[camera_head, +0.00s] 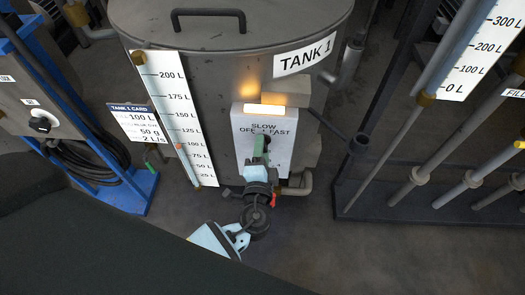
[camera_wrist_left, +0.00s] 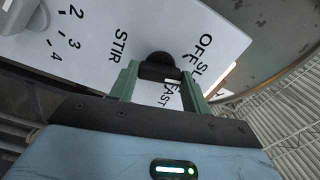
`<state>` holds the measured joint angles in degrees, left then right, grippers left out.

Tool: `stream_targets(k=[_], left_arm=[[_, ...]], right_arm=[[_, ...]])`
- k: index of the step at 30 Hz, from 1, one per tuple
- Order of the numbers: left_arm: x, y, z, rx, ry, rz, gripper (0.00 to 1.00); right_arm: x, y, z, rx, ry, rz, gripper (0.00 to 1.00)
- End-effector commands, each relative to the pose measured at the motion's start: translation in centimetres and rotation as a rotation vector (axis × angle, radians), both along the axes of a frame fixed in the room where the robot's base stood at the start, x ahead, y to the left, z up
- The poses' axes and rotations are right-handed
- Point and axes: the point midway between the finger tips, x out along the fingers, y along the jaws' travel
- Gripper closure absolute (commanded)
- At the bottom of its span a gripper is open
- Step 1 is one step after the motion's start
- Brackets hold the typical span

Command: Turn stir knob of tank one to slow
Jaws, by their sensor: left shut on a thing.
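Tank one (camera_head: 225,75) is a large grey drum with a "TANK 1" label. Its white control panel (camera_head: 276,160) carries the words OFF, SLOW and FAST, and STIR also reads in the left wrist view (camera_wrist_left: 120,47). The black stir knob (camera_wrist_left: 160,66) sits between the green fingers of my left gripper (camera_wrist_left: 157,80), which is shut on it. In the head view my left gripper (camera_head: 261,150) reaches up to the panel and hides the knob. I cannot tell which word the knob points at. My right gripper is not in view.
A lamp (camera_head: 265,110) glows above the panel, with a small box (camera_head: 286,93) beside it. A level scale (camera_head: 175,115) and a tank card (camera_head: 133,122) are to the left. Pipes (camera_head: 418,177) and a dark rack stand to the right. Another dial (camera_wrist_left: 22,12) is on the panel.

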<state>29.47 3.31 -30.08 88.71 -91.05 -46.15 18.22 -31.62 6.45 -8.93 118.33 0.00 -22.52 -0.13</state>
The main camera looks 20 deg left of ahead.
Motion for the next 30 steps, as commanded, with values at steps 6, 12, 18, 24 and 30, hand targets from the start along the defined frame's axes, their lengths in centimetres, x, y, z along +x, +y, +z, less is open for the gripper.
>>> stream_targets(k=[6, 12, 18, 24, 30], left_arm=[[0.00, -0.09, 0.07, 0.124, 0.035, -0.001, 0.76], [0.00, -0.08, 0.09, 0.192, 0.054, -0.001, 0.76], [0.01, -0.09, 0.09, 0.219, 0.062, -0.001, 0.76], [0.01, -0.10, 0.08, 0.221, 0.062, -0.001, 0.76], [0.01, -0.10, 0.08, 0.220, 0.062, -0.001, 0.50]], right_arm=[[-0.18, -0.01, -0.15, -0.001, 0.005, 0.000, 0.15], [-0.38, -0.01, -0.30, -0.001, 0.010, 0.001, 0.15], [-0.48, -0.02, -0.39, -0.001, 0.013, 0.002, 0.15], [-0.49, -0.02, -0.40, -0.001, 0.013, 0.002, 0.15], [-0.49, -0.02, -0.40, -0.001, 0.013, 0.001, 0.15]])
